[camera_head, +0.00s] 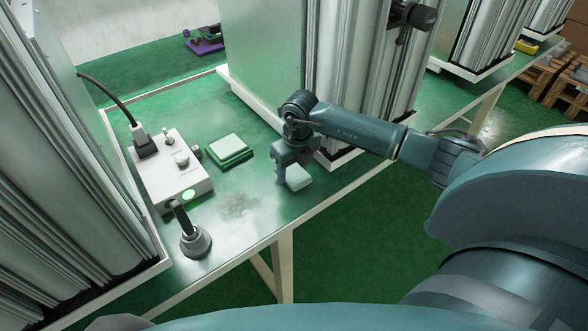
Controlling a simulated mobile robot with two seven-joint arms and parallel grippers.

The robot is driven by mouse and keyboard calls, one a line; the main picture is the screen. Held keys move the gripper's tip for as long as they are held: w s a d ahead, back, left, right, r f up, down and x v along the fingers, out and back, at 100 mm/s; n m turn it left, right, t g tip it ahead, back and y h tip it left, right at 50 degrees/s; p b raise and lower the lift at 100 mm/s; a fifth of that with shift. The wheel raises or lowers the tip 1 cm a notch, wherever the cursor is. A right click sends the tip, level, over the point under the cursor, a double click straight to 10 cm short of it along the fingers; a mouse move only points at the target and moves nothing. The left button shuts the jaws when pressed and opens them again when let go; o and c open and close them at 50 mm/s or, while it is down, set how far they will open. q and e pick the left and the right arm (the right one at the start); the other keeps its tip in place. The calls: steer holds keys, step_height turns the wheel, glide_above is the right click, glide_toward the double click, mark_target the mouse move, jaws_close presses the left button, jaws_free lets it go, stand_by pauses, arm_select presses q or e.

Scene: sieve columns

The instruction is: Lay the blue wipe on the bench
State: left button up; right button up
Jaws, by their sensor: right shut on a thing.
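My right gripper (288,168) reaches in from the right, pointing down over the green bench (262,215) near its front edge. It is shut on a pale blue-green folded wipe (298,178), which shows just below and to the right of the jaws. The jaws partly hide the wipe, and I cannot tell whether it touches the bench. My left gripper is not in view.
A white control box (172,175) with a cable and a dark round-based stand (195,243) are further left. Tall sieve columns flank the bench. A dull smudge (238,206) marks the open bench.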

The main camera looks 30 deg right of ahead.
steer(key=shift+f, duration=0.8)
steer(key=o, duration=0.9)
steer(key=shift+r, duration=0.1)
